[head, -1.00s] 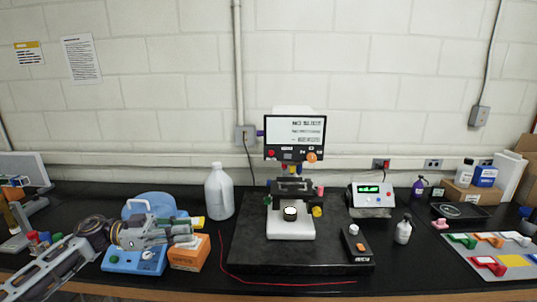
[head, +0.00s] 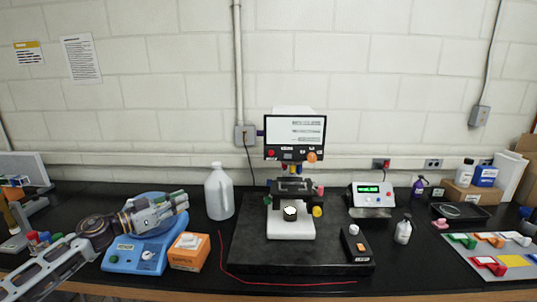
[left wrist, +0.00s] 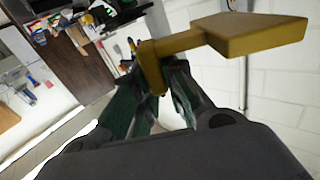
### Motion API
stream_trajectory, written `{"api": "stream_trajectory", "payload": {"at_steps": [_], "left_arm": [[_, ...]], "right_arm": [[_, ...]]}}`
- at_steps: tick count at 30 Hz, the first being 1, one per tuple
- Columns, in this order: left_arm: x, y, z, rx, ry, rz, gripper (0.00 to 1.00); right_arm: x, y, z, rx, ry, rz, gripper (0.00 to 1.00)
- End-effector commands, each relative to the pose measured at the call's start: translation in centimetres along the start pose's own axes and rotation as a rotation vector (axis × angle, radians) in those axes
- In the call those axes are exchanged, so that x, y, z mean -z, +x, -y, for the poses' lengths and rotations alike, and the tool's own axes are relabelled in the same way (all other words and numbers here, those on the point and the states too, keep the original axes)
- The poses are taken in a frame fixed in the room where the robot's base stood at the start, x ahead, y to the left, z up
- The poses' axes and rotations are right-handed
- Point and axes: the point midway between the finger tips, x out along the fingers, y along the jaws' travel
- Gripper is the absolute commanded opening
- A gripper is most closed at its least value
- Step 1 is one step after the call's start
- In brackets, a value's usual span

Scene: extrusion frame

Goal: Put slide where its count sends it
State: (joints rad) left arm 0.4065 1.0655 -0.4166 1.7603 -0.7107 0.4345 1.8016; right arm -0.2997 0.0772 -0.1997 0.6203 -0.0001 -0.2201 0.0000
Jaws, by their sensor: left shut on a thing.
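My left gripper (head: 181,203) is raised over the blue device at the left of the bench. In the left wrist view its dark green fingers (left wrist: 152,85) are shut on a yellow piece (left wrist: 256,36) with a flat block-like end; I cannot tell whether this is the slide. The microscope (head: 291,226) stands at the centre with a lit disc below its stage. Its screen (head: 294,132) shows several lines too small to read. A tray at the right carries green (head: 463,239), red (head: 489,265) and other coloured pieces beside a yellow patch (head: 513,260). My right gripper is not in view.
A white jug (head: 219,194) and an orange box (head: 188,251) stand between my left gripper and the microscope. A control box (head: 372,196), a black switch box (head: 356,244) and a small bottle (head: 403,231) stand right of it. A red cable lies along the front.

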Motion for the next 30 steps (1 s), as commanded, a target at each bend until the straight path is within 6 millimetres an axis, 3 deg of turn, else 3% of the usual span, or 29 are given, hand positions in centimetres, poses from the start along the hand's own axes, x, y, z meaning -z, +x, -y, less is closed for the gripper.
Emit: {"api": "stream_trajectory", "payload": {"at_steps": [15,30], "left_arm": [[0.1,-0.2,5.0,0.277,0.005,0.015,0.00],[0.0,-0.6,7.0,0.436,0.001,0.023,0.00]], "right_arm": [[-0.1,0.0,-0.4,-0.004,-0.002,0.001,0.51],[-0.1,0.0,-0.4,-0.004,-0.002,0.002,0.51]]}}
